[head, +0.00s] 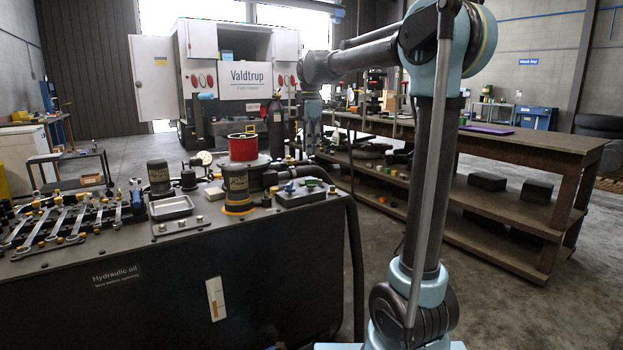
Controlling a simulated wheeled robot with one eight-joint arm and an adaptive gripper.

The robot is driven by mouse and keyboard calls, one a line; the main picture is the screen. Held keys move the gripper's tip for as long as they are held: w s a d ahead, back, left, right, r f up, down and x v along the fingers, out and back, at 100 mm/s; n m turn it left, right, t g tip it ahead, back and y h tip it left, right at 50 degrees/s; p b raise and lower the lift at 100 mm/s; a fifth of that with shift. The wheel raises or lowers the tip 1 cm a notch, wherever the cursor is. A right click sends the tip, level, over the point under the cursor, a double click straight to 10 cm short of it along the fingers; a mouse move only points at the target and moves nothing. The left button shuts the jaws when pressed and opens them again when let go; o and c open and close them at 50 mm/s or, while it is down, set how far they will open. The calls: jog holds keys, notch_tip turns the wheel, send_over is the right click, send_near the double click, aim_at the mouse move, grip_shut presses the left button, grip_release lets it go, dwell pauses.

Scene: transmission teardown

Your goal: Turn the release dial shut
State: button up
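I cannot single out the release dial with certainty. A small dark box (302,195) with a green round part (311,183) on top sits at the right end of the hydraulic oil unit's top (190,238). A small blue part lies at its left end. A round pale gauge (205,158) stands further back on the same unit. My arm reaches from the right to the back and bends down beyond the unit's right end. My gripper (312,145) hangs there, small and far off, apart from the dark box. Its fingers are too small to read.
Wrenches (65,220) on a rack, a metal tray (171,207), dark cylinders (236,183) and a red spool (243,147) crowd the unit. A thick black hose (355,250) runs down its right side. A long wooden bench (520,146) stands right. Floor between is clear.

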aim_at(311, 183)
notch_tip(311, 183, down, 11)
dwell(0.4)
grip_shut()
